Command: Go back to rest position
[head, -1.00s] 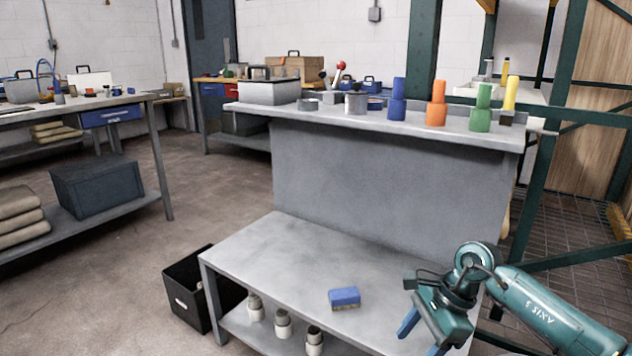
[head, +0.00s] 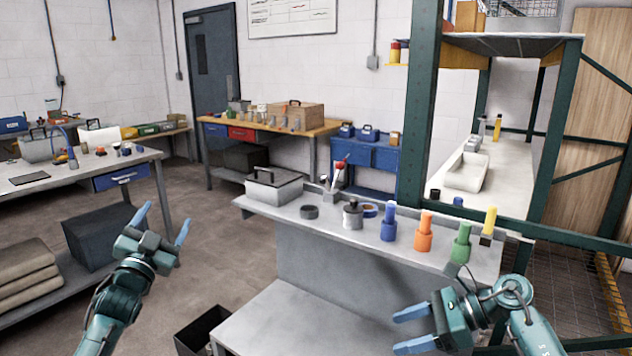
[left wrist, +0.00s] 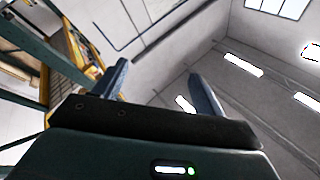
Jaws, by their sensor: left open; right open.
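My left gripper (head: 163,225) is raised at the lower left of the head view, with its two blue fingers spread and pointing up. Nothing is between them. The left wrist view also shows its open fingers (left wrist: 158,72) against the ceiling and walls. My right gripper (head: 398,332) is at the lower right of the head view, in front of the grey workbench (head: 320,247). Its blue fingers are apart, point left and hold nothing.
On the bench's upper shelf stand a grey toolbox (head: 274,187) and blue (head: 389,228), orange (head: 424,235) and green (head: 462,245) stepped pieces. A black bin (head: 205,328) is on the floor. A green frame (head: 421,120) stands at right. Floor between the benches is clear.

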